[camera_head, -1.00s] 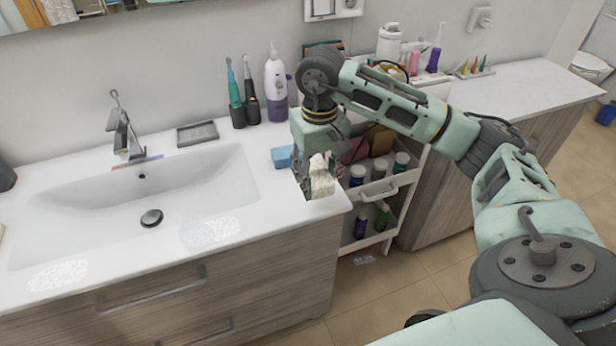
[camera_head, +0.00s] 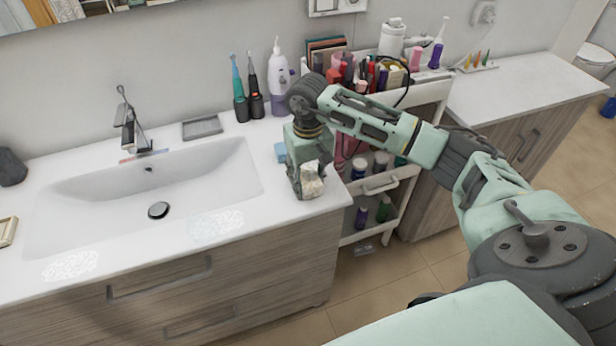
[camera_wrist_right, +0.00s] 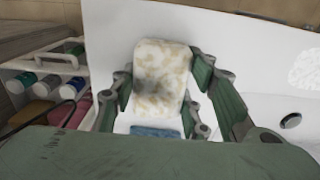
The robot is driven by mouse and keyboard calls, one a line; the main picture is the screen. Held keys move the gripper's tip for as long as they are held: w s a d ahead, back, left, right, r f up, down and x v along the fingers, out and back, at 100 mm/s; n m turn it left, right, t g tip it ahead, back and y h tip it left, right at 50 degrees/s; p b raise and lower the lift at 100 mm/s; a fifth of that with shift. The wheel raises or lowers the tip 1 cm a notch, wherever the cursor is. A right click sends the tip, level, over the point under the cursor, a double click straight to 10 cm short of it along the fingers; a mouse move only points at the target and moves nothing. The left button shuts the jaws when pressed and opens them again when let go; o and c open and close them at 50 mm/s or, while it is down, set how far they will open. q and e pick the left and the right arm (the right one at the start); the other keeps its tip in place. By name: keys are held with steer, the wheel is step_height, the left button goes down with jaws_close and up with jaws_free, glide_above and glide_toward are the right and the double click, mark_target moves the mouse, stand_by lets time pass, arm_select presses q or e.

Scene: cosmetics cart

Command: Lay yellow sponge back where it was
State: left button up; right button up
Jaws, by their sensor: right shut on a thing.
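My right gripper (camera_head: 307,181) is shut on a pale, cream-yellow mottled sponge (camera_head: 312,181) at the right end of the white counter. In the right wrist view, the sponge (camera_wrist_right: 162,70) stands between the two fingers of the gripper (camera_wrist_right: 164,84). I cannot tell whether its lower edge touches the counter. A blue sponge (camera_head: 280,152) lies on the counter just behind the gripper, and it also shows in the wrist view (camera_wrist_right: 155,131). My left gripper is in neither view.
The sink basin (camera_head: 90,205) is left of the gripper. Toothbrushes (camera_head: 246,95) and a white-purple bottle (camera_head: 279,80) stand at the wall. A grey soap dish (camera_head: 202,127) lies behind the basin. The white cart (camera_head: 381,183) with bottles stands close right, below my arm.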

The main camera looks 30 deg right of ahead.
mark_target(308, 176)
steer(key=shift+f, duration=0.2)
steer(key=o, duration=1)
steer(key=shift+r, duration=0.4)
steer(key=shift+r+b, duration=1.6)
steer(key=shift+r, duration=4.25)
